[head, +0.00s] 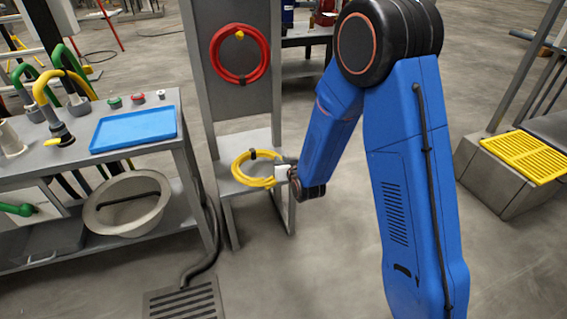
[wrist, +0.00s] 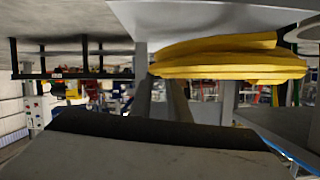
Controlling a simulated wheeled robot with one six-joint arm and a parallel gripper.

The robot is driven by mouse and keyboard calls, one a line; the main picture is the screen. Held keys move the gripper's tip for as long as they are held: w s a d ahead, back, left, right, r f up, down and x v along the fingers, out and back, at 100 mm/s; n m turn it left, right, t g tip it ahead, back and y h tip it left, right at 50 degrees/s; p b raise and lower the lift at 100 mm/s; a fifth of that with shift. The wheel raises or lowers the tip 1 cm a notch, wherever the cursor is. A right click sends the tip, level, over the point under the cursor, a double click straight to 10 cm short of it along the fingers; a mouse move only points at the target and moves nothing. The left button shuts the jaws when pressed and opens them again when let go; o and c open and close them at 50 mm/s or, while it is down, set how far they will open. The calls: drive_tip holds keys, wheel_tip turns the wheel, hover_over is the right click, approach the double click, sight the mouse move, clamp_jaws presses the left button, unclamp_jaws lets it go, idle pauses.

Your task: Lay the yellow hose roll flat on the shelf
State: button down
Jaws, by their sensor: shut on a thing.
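The yellow hose roll (head: 254,183) is level over the low grey shelf (head: 262,138) of the stand, with a dark strap on its far side. My gripper (head: 277,172) is shut on the roll's right side. In the wrist view, which looks upside down, the roll (wrist: 230,68) shows edge-on as stacked flat coils, close against the pale shelf surface (wrist: 200,18). I cannot tell whether it rests fully on the shelf or hangs just above. The gripper fingers (wrist: 163,100) reach to the roll's near side.
A red hose roll (head: 214,58) hangs on the stand's upright panel above the shelf. A workbench on the left holds a blue tray (head: 135,128) and hose fittings, with a round basin (head: 125,213) below. A floor grate (head: 185,302) lies in front.

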sight(277, 153)
drive_tip(key=x, duration=0.6)
drive_tip(key=r+x, duration=0.1)
drive_tip(key=x, duration=0.2)
drive_tip(key=shift+w, duration=0.2)
drive_tip(key=shift+w+a+f, duration=0.1)
drive_tip(key=shift+w+f, duration=0.15)
drive_tip(key=shift+f, duration=1.85)
drive_tip(key=c, duration=1.6)
unclamp_jaws()
drive_tip(key=shift+s, duration=0.1)
